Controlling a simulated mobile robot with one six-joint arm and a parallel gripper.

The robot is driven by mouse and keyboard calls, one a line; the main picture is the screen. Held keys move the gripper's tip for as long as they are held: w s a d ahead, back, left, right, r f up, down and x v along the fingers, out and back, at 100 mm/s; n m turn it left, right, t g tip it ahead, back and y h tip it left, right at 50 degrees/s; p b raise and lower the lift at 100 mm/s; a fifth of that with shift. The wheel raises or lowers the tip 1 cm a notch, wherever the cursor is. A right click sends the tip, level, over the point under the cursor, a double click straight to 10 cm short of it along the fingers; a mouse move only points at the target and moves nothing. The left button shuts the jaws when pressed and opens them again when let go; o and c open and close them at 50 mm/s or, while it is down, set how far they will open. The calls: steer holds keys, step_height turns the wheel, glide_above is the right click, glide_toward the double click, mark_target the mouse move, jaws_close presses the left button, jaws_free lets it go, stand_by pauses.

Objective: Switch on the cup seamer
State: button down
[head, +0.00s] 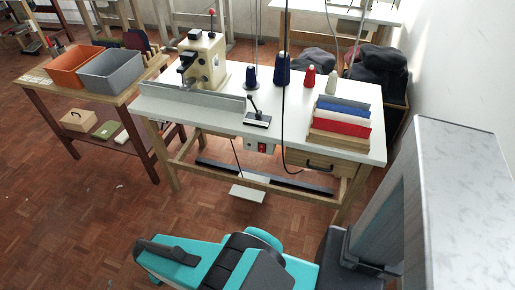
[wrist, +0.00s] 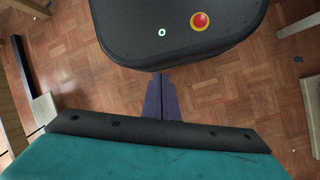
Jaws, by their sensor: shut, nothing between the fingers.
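The cup seamer, seemingly the cream machine head (head: 207,62) with black parts and a red-topped post, stands at the back left of the white worktable (head: 215,110). A small white switch box (head: 261,147) with a red switch hangs under the table's front edge, left of a wooden drawer. I cannot tell the switch's position. My gripper (wrist: 160,78) shows in the wrist view with its dark fingers together and empty, over the parquet floor. It is apart from the table and the switch box. In the head view my teal arm lies low in front of the table; the fingertips cannot be made out.
A wooden drawer (head: 316,163), a dark foot bar and a pale pedal (head: 247,193) are under the table. A black cable hangs in front. Folded cloths (head: 342,125) and thread cones lie on top. A side table with bins (head: 110,72) stands left. The floor at left front is clear.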

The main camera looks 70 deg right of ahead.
mark_target(262, 148)
steer(key=w+d+r+m+t+h+p, duration=0.1)
steer(key=d+r+m+p, duration=0.3)
steer(key=d+r+m, duration=0.55)
steer(key=w+d+r+m+h+p, duration=0.15)
steer(key=d+r+m+p, duration=0.4)
steer(key=d, duration=0.65)
steer(key=s+d+r+m+h+p, duration=0.1)
steer(key=s+d+r+m+p, duration=0.2)
steer(key=s+d+r+m, duration=0.2)
steer(key=s+d+r+m+h+p, duration=0.2)
steer(key=s+d+r+m+p, duration=0.2)
steer(key=d+r+m, duration=0.5)
steer(key=d+r, duration=0.4)
steer(key=d, duration=0.3)
steer(key=shift+s+d+r, duration=0.2)
steer(key=shift+s, duration=0.2)
steer(key=shift+f, duration=0.15)
steer(key=b+x, duration=1)
steer(key=b, duration=0.5)
steer(key=shift+d+b, duration=0.3)
steer(key=shift+d, duration=0.2)
